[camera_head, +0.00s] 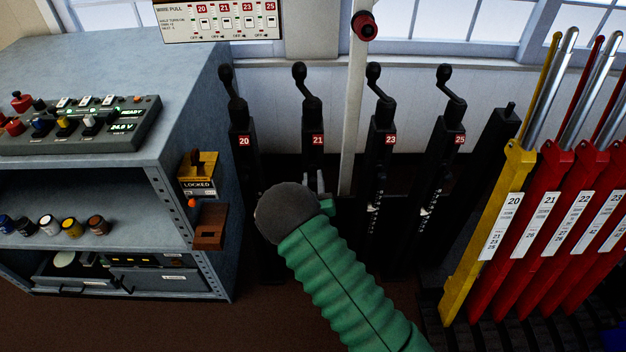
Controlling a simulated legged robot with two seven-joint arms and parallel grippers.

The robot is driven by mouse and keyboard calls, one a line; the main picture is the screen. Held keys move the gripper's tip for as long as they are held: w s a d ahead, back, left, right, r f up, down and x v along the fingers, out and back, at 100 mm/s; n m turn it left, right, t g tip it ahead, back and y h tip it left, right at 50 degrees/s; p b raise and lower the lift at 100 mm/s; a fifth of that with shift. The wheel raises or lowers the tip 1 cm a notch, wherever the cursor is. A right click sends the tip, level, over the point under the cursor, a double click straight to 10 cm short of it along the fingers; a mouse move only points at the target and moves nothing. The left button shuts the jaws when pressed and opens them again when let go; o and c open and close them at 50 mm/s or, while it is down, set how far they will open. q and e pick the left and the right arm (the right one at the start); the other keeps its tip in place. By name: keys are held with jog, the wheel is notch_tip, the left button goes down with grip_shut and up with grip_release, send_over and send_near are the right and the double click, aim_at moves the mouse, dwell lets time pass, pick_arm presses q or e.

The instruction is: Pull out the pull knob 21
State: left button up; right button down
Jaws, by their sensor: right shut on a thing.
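The black post marked with a red 21 plate (318,140) stands in the row of black posts, with a cranked handle (305,88) at its top. My right arm comes in from the bottom in a green sleeve. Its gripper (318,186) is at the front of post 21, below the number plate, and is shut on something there. The dark wrist and the fingers cover the gripped part, so the pull knob 21 itself is hidden or too small to make out. My left gripper is not in view.
Black posts 20 (244,142), 23 (390,138) and 25 (458,140) flank post 21 closely. A white upright pole (354,120) stands just right of it. A grey cabinet (190,110) is at left, yellow lever 20 (490,240) and red levers (540,220) at right.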

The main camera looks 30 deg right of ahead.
jog(key=shift+a, duration=0.1)
dwell(0.5)
jog(key=shift+s+f, duration=0.1)
jog(key=shift+f, duration=0.05)
jog(key=shift+s+a, duration=0.2)
jog(key=shift+s, duration=0.05)
jog(key=c, duration=1.5)
grip_release()
jog(key=o, duration=0.4)
jog(key=shift+c, duration=0.2)
jog(key=v, duration=1.7)
